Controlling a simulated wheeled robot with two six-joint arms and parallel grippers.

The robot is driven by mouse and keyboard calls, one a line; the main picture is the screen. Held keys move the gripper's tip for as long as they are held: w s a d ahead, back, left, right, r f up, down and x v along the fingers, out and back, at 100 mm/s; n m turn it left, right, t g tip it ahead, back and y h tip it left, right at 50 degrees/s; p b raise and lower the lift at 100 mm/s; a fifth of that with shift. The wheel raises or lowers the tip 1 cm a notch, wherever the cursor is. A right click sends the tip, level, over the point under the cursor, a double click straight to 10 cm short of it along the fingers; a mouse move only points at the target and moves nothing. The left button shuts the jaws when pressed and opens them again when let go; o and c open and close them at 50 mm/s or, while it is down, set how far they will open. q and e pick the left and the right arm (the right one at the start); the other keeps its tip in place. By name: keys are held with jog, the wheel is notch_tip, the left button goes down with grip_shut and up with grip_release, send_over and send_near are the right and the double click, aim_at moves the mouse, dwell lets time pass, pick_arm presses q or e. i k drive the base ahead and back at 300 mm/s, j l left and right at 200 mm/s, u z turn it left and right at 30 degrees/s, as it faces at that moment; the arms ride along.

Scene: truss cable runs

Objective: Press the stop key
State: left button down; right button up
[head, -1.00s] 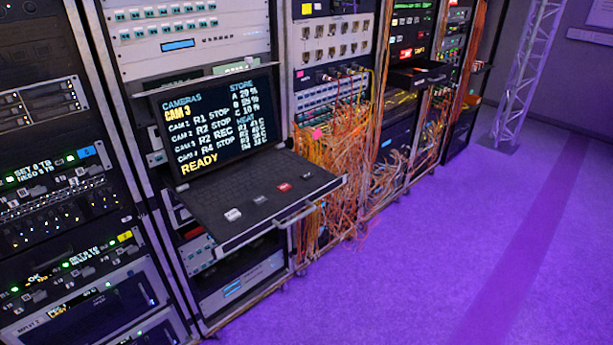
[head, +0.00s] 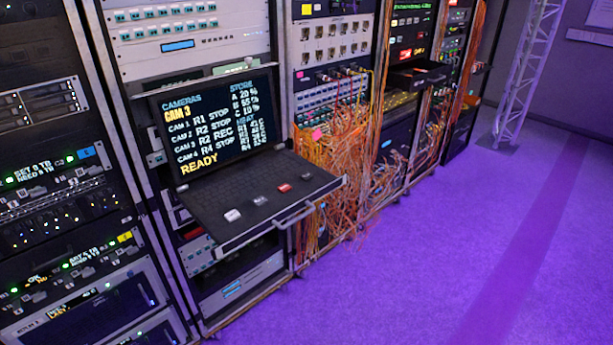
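The screen reads CAMERAS, CAM 3 and READY, with one row showing REC and the other rows STOP. Neither of my grippers is in view.
The drawer's front handle (head: 296,214) juts into the aisle. A tangle of orange cables (head: 325,190) hangs just right of it. A second drawer (head: 420,75) is out farther along the racks. The purple floor (head: 430,260) is clear; a truss (head: 525,80) stands at the back.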

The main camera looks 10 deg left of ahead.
aim_at(305, 176)
jog(key=i+l, duration=1.1)
jog(key=l, duration=0.2)
